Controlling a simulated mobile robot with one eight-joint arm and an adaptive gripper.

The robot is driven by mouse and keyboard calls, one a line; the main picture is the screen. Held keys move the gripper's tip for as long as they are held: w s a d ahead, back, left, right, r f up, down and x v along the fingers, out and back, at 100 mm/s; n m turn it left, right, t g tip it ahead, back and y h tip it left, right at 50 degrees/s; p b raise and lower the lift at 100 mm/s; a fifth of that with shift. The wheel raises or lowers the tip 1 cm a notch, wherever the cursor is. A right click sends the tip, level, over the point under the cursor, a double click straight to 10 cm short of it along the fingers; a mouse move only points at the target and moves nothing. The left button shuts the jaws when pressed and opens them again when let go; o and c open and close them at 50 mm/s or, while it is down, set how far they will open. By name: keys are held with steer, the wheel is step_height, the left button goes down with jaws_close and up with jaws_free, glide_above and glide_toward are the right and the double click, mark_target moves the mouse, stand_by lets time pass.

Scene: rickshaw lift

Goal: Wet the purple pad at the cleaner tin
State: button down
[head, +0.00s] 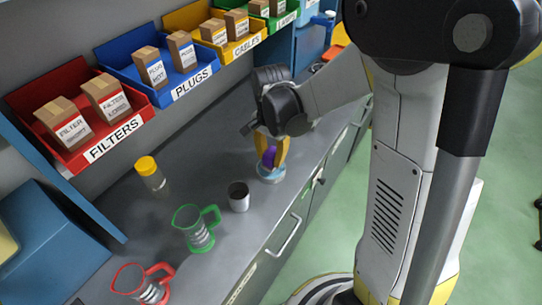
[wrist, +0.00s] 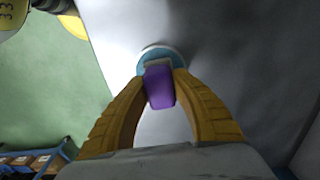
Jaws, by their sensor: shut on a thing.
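My gripper (head: 271,157) is shut on the purple pad (head: 267,159), its yellow fingers pointing down. In the wrist view the pad (wrist: 160,87) sits between the two fingertips (wrist: 161,78), with a grey strip along its far edge. A low round pale-blue tin (head: 272,176), seemingly the cleaner tin, stands on the grey counter right under the fingers. It also shows in the wrist view (wrist: 150,55), partly hidden behind the pad. I cannot tell whether the pad touches the tin.
A dark cup with a pale base (head: 239,197) stands close to the tin's left. Farther left are a green jug (head: 199,229), a red jug (head: 144,287) and a yellow-capped bottle (head: 151,175). Labelled bins line the wall, including a red FILTERS bin (head: 119,143). The counter's front edge is near the tin.

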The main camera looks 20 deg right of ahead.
mark_target(271, 152)
steer(key=shift+f+b, duration=0.55)
steer(key=shift+f, duration=0.05)
stand_by(1.1)
steer(key=shift+r, duration=0.1)
stand_by(0.4)
steer(key=shift+r+p, duration=2.6)
steer(key=shift+r, duration=0.9)
steer(key=shift+f, duration=0.1)
